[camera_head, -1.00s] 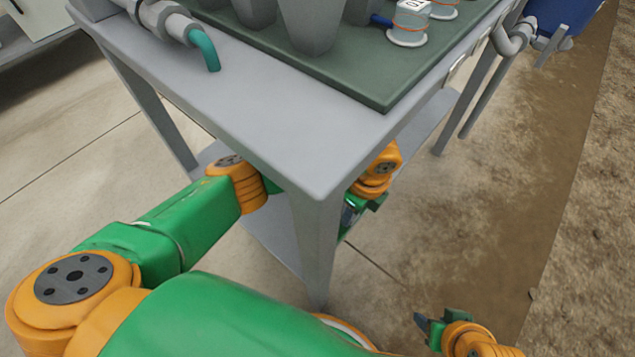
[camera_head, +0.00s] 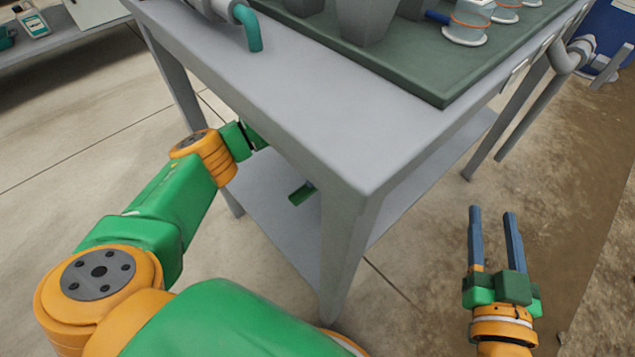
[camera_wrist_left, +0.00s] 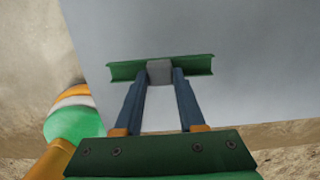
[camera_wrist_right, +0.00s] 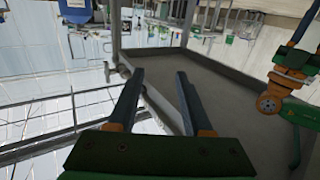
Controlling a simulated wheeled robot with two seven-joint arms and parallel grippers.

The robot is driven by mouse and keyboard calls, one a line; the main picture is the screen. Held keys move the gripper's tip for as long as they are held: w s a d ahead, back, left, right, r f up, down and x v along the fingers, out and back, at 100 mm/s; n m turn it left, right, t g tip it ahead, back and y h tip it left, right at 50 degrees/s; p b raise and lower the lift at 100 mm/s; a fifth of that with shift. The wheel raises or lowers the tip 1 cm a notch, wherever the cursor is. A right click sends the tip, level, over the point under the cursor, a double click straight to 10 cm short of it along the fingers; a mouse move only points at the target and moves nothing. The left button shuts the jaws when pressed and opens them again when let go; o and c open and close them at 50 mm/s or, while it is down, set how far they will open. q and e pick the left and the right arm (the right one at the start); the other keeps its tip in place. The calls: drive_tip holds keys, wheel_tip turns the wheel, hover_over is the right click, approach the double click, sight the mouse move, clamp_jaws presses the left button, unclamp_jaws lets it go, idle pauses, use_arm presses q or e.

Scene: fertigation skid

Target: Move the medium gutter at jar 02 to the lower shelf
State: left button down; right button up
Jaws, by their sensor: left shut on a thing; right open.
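The medium gutter is a short green channel (camera_wrist_left: 195,66) with a grey block (camera_wrist_left: 160,72) at its middle. My left gripper (camera_wrist_left: 160,76) is shut on that block in the left wrist view. A grey flat surface lies behind the gutter. In the head view a green end of the gutter (camera_head: 302,194) shows under the tabletop, over the lower shelf (camera_head: 270,205); whether it touches the shelf I cannot tell. The tabletop hides my left gripper there. My right gripper (camera_head: 492,212) is open and empty, right of the table; its fingers also show in the right wrist view (camera_wrist_right: 157,76).
The grey table's near corner and leg (camera_head: 345,240) stand between my arms. On top are a dark green tray (camera_head: 440,92), grey pots (camera_head: 365,18), jars (camera_head: 468,22) and a teal pipe (camera_head: 250,28). A blue barrel (camera_head: 608,30) stands at back right.

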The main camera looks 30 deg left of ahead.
sight(317, 183)
use_arm(q)
wheel_tip(317, 183, down, 2)
drive_tip(key=shift+f+b, duration=0.1)
drive_tip(key=shift+b, duration=0.6)
drive_tip(key=shift+f+b, duration=0.3)
drive_tip(key=shift+f, duration=0.35)
use_arm(e)
drive_tip(key=s+r+t+y, duration=0.1)
drive_tip(key=s+r+t, duration=0.1)
drive_tip(key=r, duration=0.4)
drive_tip(key=s+r+n+t+y, duration=0.1)
drive_tip(key=s+r+t+y, duration=0.1)
drive_tip(key=r+t, duration=0.3)
drive_tip(key=shift+s+a+r+y, duration=0.3)
drive_tip(key=shift+s+a+r, duration=0.1)
drive_tip(key=shift+r, duration=0.4)
drive_tip(key=shift+s+r+t, duration=0.1)
drive_tip(key=shift+t, duration=0.2)
use_arm(q)
drive_tip(key=shift+f, duration=0.1)
drive_tip(key=c, duration=0.5)
unclamp_jaws()
use_arm(e)
drive_tip(key=shift+s+r+y, duration=0.1)
drive_tip(key=shift+y, duration=0.2)
